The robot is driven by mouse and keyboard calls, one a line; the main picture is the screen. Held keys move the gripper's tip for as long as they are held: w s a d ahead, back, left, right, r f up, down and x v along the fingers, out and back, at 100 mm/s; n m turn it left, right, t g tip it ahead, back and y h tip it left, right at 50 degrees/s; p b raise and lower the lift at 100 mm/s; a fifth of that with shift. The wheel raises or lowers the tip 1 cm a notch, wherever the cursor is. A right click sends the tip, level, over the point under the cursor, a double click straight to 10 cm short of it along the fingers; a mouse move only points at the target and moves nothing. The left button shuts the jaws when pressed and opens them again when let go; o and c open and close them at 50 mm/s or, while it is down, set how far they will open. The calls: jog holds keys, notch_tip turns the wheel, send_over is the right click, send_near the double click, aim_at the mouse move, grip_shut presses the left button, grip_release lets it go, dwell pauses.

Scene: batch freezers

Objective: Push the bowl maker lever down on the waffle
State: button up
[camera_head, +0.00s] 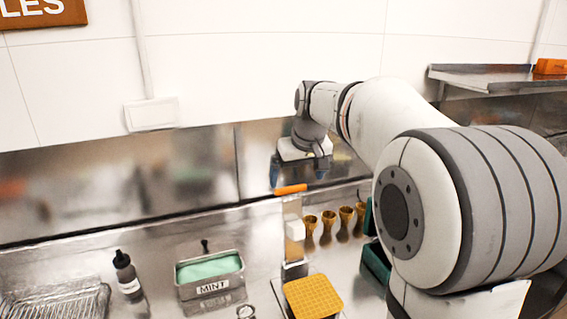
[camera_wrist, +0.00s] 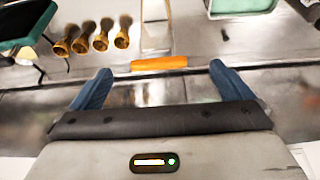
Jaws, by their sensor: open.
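The bowl maker (camera_head: 292,228) is an upright pale post on the steel counter, with an orange lever handle (camera_head: 290,189) at its top. The lever stands raised. The flat yellow waffle (camera_head: 313,297) with a grid pattern lies at the foot of the bowl maker, toward me. My gripper (camera_head: 298,178) is open and empty, near the back wall behind and above the handle. In the wrist view, the orange handle (camera_wrist: 158,62) appears between the tips of the two blue fingers of my gripper (camera_wrist: 160,68); I cannot tell how far beyond them it is.
Several golden cones (camera_head: 328,220) stand right of the bowl maker, beside a dark green appliance (camera_head: 375,262). A MINT tub (camera_head: 210,271), a dark bottle (camera_head: 127,275) and a wire rack (camera_head: 58,302) stand to the left. A steel shelf (camera_head: 490,77) is at upper right.

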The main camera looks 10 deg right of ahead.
aim_at(291, 187)
jog(key=w+f+p, duration=0.1)
jog(key=w+f, duration=0.1)
jog(key=w+f+p, duration=0.1)
jog(key=w+f, duration=0.2)
jog(key=shift+w+a+f, duration=0.1)
jog(key=shift+a+f, duration=0.1)
jog(key=shift+f, duration=0.05)
jog(key=shift+c, duration=0.4)
